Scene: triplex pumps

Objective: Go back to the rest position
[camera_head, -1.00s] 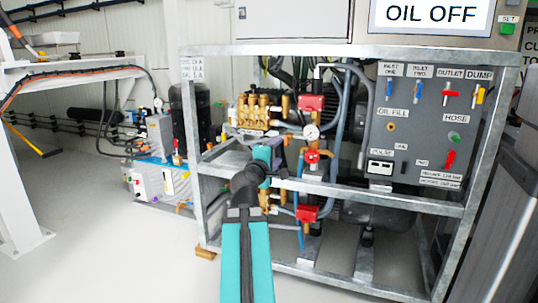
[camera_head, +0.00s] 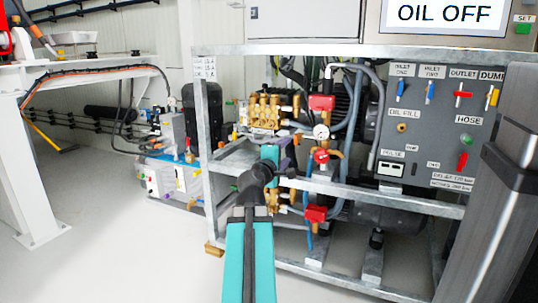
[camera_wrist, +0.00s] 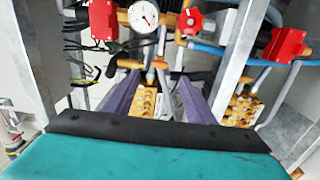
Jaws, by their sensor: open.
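My gripper (camera_head: 284,158) is in front of the pump rack, at the end of my teal arm. In the wrist view its two purple fingers (camera_wrist: 157,92) stand apart with nothing held between them. The rack's galvanised frame (camera_head: 215,135) holds brass pump heads (camera_head: 265,112), red valve handles and a round gauge (camera_head: 321,132). In the wrist view the gauge (camera_wrist: 143,17) and a red valve handle (camera_wrist: 190,21) lie beyond the fingers. Whether the gripper touches any part of the rack I cannot tell.
A grey control panel (camera_head: 410,140) with coloured valve handles is on the rack's right. A dark grey cabinet (camera_head: 495,215) stands close at the right. A white bench (camera_head: 50,100) and a smaller pump unit (camera_head: 170,180) are at the left. The floor (camera_head: 110,260) at front left is clear.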

